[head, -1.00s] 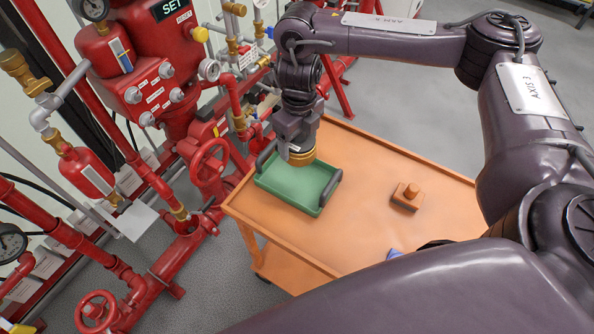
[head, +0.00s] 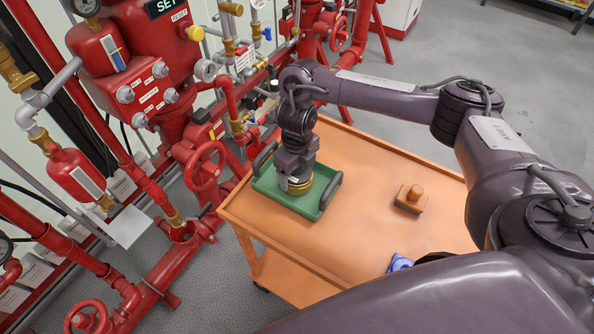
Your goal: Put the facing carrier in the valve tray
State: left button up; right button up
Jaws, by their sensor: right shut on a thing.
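The valve tray (head: 273,196) is green with dark handles and sits at the left end of the orange cart top. My right gripper (head: 299,182) points down over the tray's middle. It is shut on the facing carrier (head: 300,188), a brass-coloured round piece. The carrier is low, inside the tray's outline; I cannot tell whether it touches the tray floor. My gripper hides the carrier's upper part. My left gripper is not in view.
The orange cart (head: 345,240) has an orange block with a knob (head: 411,197) to the right and a blue object (head: 399,263) near its front edge. Red valve piping with a handwheel (head: 205,166) stands close on the left. The middle of the cart top is clear.

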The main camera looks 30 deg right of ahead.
jog(key=o, duration=1.4)
jog(key=shift+f, duration=0.1)
jog(key=shift+c, duration=0.2)
jog(key=shift+s, duration=0.1)
jog(key=shift+r, duration=0.35)
notch_tip(320, 180, up, 10)
jog(key=p, duration=0.2)
jog(key=shift+r+p, duration=0.1)
jog(key=shift+p, duration=0.3)
jog(key=shift+r, duration=0.7)
